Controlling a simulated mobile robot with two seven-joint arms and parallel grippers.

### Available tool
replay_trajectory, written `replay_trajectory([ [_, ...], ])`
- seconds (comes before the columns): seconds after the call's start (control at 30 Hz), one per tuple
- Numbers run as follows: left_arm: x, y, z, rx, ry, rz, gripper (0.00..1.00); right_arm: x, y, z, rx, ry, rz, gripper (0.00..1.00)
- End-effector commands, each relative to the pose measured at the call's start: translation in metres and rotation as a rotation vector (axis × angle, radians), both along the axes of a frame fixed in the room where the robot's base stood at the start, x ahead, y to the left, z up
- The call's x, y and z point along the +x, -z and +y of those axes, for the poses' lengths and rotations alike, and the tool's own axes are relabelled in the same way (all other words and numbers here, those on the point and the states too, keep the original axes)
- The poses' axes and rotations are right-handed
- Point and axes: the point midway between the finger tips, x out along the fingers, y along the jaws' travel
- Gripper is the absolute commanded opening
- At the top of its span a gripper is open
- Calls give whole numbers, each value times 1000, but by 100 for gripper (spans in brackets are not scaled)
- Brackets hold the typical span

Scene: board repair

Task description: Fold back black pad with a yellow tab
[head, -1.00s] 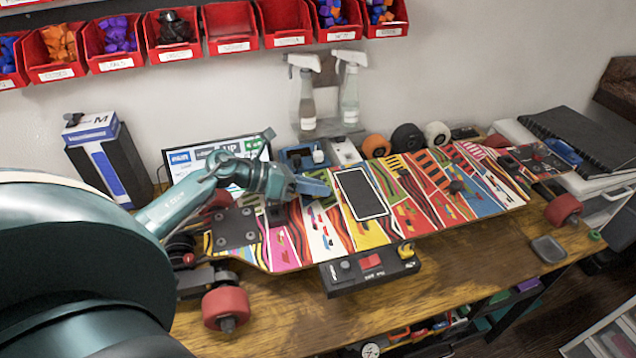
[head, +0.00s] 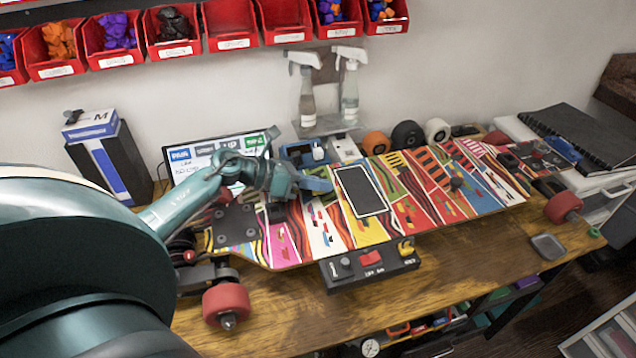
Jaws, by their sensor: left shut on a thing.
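The black pad (head: 362,191) is a dark rectangle with a pale border. It lies on the middle of the brightly patterned skateboard deck (head: 405,210), and its face looks flat. I cannot make out its yellow tab. My left gripper (head: 318,185) comes in from the left, low over the deck, with its fingertips at the pad's left edge. It is shut, apparently on the pad's edge or tab, but the fingers hide the grip itself. My right gripper is not in view.
A black control box (head: 370,265) with red and yellow parts sits at the deck's front edge. Spare wheels (head: 407,137) and two spray bottles (head: 348,90) stand behind the board. A lit screen (head: 215,158) is behind my left arm.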

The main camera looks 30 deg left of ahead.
Motion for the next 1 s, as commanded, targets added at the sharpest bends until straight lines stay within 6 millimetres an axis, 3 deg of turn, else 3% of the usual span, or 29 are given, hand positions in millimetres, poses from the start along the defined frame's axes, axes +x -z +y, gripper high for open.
replay_trajectory([
  [0.57,3,-4,4,-49,1,43,0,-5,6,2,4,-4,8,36],
  [1.0,20,-20,24,-320,-1,271,0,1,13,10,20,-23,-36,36],
])
